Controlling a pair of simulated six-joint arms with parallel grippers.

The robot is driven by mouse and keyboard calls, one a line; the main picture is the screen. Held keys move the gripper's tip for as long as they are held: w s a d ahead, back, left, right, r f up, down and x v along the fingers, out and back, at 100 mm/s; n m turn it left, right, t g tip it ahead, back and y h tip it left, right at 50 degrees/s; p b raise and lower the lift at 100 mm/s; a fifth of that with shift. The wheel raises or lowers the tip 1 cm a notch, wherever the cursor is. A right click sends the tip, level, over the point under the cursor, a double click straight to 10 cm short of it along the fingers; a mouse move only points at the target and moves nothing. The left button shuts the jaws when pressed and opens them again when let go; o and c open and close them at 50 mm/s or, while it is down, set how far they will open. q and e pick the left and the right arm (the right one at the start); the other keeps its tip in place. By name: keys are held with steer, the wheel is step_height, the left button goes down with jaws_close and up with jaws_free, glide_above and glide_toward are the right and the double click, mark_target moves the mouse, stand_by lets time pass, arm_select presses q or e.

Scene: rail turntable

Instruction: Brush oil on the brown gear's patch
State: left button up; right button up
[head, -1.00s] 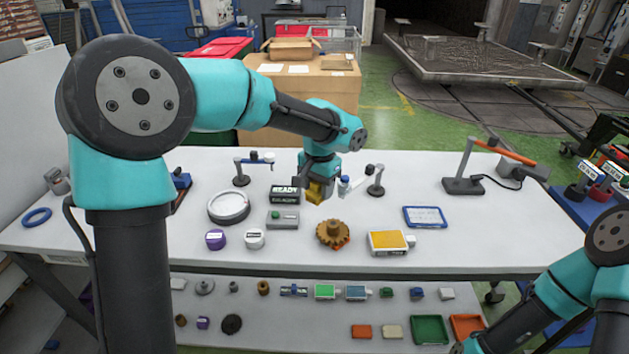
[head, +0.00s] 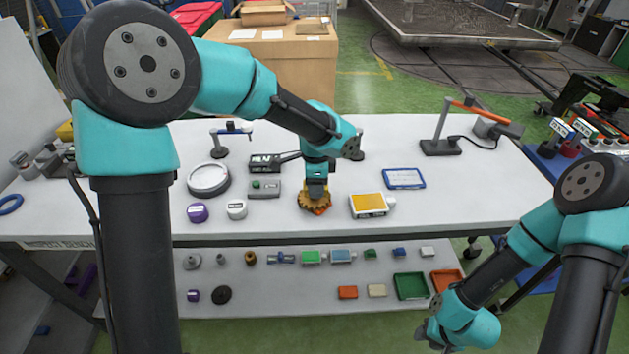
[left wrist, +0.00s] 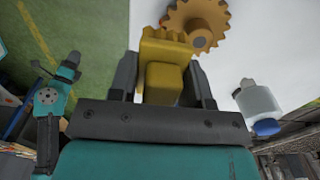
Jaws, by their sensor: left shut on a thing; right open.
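The brown gear (head: 313,203) lies on the white table, with an orange-red piece showing at its front edge. It also shows at the top of the left wrist view (left wrist: 196,18). My left gripper (head: 316,187) is over the gear's rear part and hides some of it. It is shut on a yellow brush (left wrist: 165,68), whose ridged end is close to the gear's rim in the left wrist view. I cannot tell whether the brush touches the gear. The oil patch is not clearly visible. My right gripper (head: 430,334) is open and empty at the lower right, off the table.
A yellow-topped box (head: 369,205) is right of the gear; a grey box with a green button (head: 264,189), purple jar (head: 197,213) and white jar (head: 236,210) are left. A lower shelf holds several small parts.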

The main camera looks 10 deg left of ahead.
mark_target(315, 207)
arm_select(q)
steer(key=shift+f, duration=0.15)
steer(key=shift+f, duration=2.75)
steer(key=shift+f, duration=0.6)
steer(key=shift+w+a, duration=0.15)
steer(key=shift+w, duration=0.3)
steer(key=shift+s, duration=0.45)
stand_by(1.6)
steer(key=shift+w, duration=0.45)
stand_by(0.5)
steer(key=shift+s, duration=0.45)
steer(key=shift+w, duration=0.15)
stand_by(0.4)
